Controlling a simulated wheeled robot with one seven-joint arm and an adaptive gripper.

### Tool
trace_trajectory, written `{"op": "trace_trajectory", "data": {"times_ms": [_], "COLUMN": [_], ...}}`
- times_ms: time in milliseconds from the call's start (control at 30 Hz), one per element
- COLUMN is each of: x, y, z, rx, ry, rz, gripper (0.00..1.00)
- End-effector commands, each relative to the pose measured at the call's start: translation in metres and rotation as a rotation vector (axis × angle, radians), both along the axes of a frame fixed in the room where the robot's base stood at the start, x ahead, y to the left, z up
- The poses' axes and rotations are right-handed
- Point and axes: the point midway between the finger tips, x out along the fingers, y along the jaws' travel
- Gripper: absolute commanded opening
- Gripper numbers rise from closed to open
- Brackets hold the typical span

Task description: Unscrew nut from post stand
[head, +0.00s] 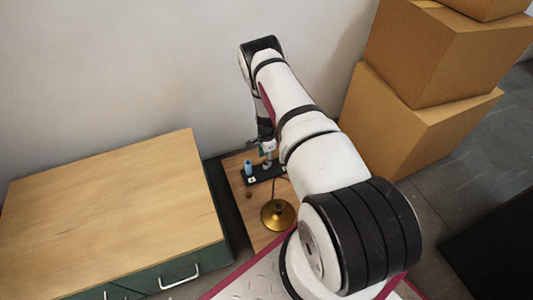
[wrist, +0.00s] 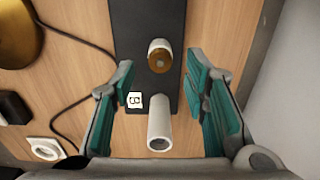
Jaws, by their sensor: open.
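The black post stand (wrist: 140,25) runs down the middle of the wrist view and lies on the wooden table. One short post on it has a brown-gold piece at its end, which looks like the nut (wrist: 158,62). A pale hollow tube (wrist: 160,132) stands nearer the bottom of the view. My gripper (wrist: 159,75) is open, its teal-padded fingers either side of the nut with a gap at both sides. In the head view my gripper (head: 268,146) is over the stand (head: 262,174), and hides part of it. The nut cannot be made out there.
A brass lamp base (head: 278,213) with a dark cord stands in front of the stand. A blue post (head: 248,168) rises from the stand's left. A white ring-shaped part (wrist: 45,149) lies at the lower left. A cabinet (head: 120,210) is left; cardboard boxes (head: 420,120) are right.

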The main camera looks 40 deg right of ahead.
Motion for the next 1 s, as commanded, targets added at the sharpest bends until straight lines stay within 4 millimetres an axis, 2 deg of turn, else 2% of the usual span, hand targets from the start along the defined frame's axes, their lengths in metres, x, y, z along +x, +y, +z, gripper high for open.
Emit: {"op": "trace_trajectory", "data": {"times_ms": [33, 200, 500, 600, 700, 767, 800, 867, 1000], "x": [-0.0004, 0.0000, -0.0001, -0.0001, -0.0001, -0.0001, -0.0002, -0.0002, -0.0001], "y": [0.0000, -0.0002, -0.0002, -0.0002, -0.0002, -0.0002, -0.0001, -0.0001, -0.0002], "z": [-0.0072, -0.0151, -0.0157, -0.0157, -0.0157, -0.0157, -0.0157, -0.0157, -0.0159], "rx": [0.000, 0.000, 0.000, 0.000, 0.000, 0.000, 0.000, 0.000, 0.000], "ry": [0.001, 0.000, 0.000, 0.000, 0.000, 0.000, 0.000, 0.000, 0.000], "rz": [0.000, 0.000, 0.000, 0.000, 0.000, 0.000, 0.001, 0.001, 0.012], "gripper": [0.41, 0.41, 0.41, 0.19, 0.00, 0.00, 0.13, 0.00, 0.00]}}
